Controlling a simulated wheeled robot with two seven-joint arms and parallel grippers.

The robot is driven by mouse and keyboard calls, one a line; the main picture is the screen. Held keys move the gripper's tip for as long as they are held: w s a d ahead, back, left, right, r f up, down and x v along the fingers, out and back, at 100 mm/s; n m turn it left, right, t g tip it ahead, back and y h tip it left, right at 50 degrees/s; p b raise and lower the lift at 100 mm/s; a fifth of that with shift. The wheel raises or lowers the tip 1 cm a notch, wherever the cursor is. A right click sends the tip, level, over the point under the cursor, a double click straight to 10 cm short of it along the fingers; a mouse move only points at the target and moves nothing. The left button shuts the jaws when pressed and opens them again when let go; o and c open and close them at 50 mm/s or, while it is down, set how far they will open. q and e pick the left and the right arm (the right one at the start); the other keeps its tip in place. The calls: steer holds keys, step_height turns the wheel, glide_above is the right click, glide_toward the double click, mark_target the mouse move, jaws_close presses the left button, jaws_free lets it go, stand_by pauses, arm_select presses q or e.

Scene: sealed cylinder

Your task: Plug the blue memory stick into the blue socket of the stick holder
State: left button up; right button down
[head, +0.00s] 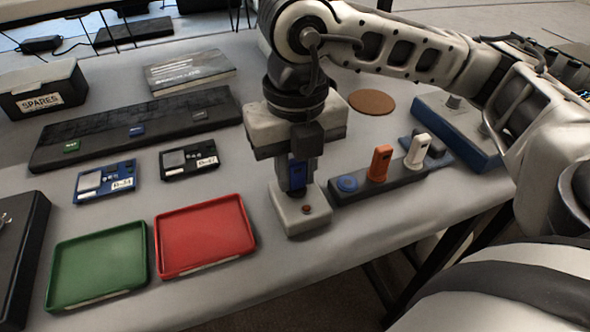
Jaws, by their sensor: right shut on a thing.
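My right gripper (298,172) points down and is shut on the blue memory stick (297,174), which is upright between its fingers. The stick is directly over, or in, a light grey block (303,217) with a small reddish button; its lower end is hard to see, so I cannot tell which. The stick holder (408,180) is a dark bar just right of this block. Its blue socket (347,184) is at the near left end and looks empty. An orange stick (380,162) and a white stick (418,150) stand upright in the holder. My left gripper is not in view.
A red tray (204,235) and a green tray (98,266) lie at front left. Behind them are blue and black modules (105,181) and a long dark rack (135,128). A blue box (457,130) and a brown disc (371,102) are behind the holder.

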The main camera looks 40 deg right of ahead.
steer(key=shift+r+p, duration=1.85)
steer(key=shift+r, duration=1.15)
